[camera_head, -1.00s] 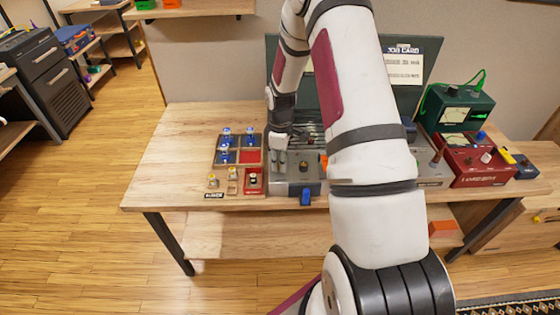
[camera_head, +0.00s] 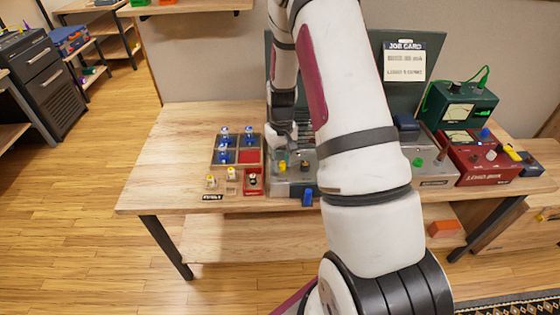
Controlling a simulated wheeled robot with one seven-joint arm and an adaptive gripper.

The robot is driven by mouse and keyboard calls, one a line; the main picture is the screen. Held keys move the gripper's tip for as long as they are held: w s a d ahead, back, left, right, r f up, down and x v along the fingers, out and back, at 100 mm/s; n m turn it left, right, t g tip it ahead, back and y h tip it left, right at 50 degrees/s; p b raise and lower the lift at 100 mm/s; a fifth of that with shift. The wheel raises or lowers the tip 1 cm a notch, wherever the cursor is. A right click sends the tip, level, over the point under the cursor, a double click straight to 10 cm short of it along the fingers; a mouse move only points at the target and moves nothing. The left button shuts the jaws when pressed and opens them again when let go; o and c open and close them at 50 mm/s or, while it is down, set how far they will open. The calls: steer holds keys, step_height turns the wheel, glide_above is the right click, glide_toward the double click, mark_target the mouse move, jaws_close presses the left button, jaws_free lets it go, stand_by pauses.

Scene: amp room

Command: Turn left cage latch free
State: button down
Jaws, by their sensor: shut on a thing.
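My gripper (camera_head: 283,146) is at the back left part of the grey amp chassis (camera_head: 282,188) on the bench, behind a small yellow knob or valve. Its fingers are shut on a small part there, which lies at the left cage latch's likely place; fingers and arm hide its shape and angle. A dark round knob (camera_head: 305,166) stands right of the yellow piece. A blue piece (camera_head: 308,197) is on the chassis front. My arm covers the chassis's right part.
A sectioned tray (camera_head: 212,160) with blue-topped valves and a red compartment stands left of the chassis. A red meter box (camera_head: 475,165) and a green meter box (camera_head: 460,105) stand at right. A job card (camera_head: 404,61) is behind. The bench's left end is clear.

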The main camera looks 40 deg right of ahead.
mark_target(281, 162)
steer(key=shift+m+b, duration=0.45)
steer(key=shift+m, duration=1.45)
steer(key=c, duration=1.3)
jaws_free()
steer(key=shift+r, duration=0.1)
step_height(281, 162, up, 12)
steer(key=shift+f, duration=0.1)
